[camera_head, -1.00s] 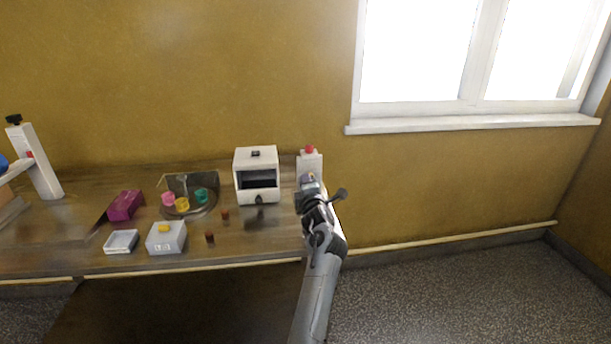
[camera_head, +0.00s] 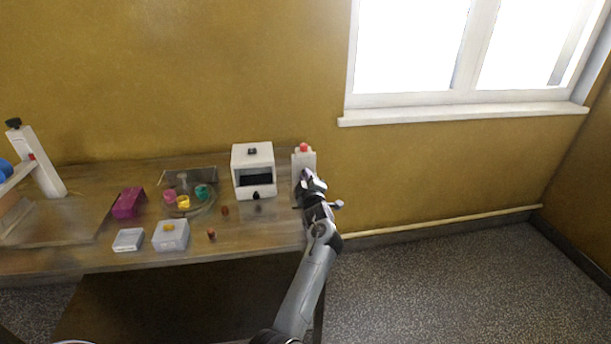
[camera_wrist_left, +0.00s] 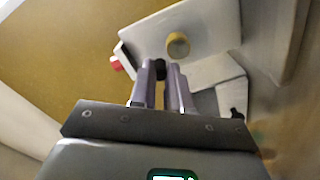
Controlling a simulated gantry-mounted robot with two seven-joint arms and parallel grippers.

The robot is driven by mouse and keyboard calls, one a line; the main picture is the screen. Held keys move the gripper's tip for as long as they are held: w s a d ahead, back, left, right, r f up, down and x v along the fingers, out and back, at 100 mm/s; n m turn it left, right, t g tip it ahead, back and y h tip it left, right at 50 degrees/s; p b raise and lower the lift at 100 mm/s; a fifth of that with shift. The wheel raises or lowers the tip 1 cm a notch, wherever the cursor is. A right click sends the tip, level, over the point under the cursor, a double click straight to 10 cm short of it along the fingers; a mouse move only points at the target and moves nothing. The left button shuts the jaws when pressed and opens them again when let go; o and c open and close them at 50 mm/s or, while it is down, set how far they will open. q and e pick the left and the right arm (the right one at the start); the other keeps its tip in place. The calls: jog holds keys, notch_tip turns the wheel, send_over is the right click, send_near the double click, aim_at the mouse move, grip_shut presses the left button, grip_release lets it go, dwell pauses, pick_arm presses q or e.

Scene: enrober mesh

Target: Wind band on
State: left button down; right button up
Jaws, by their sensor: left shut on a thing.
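A white upright unit (camera_head: 299,162) with a red cap (camera_head: 304,147) on top stands at the right end of the table. My left gripper (camera_head: 311,183) is at its front and hides its lower part. In the left wrist view, a white plate (camera_wrist_left: 215,25) with a yellow round part (camera_wrist_left: 178,46) lies beyond the fingers, and a red cap shows at left (camera_wrist_left: 116,63). The purple-grey fingers of my left gripper (camera_wrist_left: 161,84) are shut on a small black piece (camera_wrist_left: 160,68), probably a knob or handle. No band can be made out. My right gripper is not in view.
A white box with a dark opening (camera_head: 253,157) stands left of the unit.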

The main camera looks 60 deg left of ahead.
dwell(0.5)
pick_arm(q)
jog(key=c, duration=1.1)
grip_release()
jog(key=p+v, duration=0.1)
jog(key=v, duration=0.9)
jog(key=shift+d+p, duration=0.3)
jog(key=shift+d, duration=0.1)
jog(key=shift+s, duration=0.1)
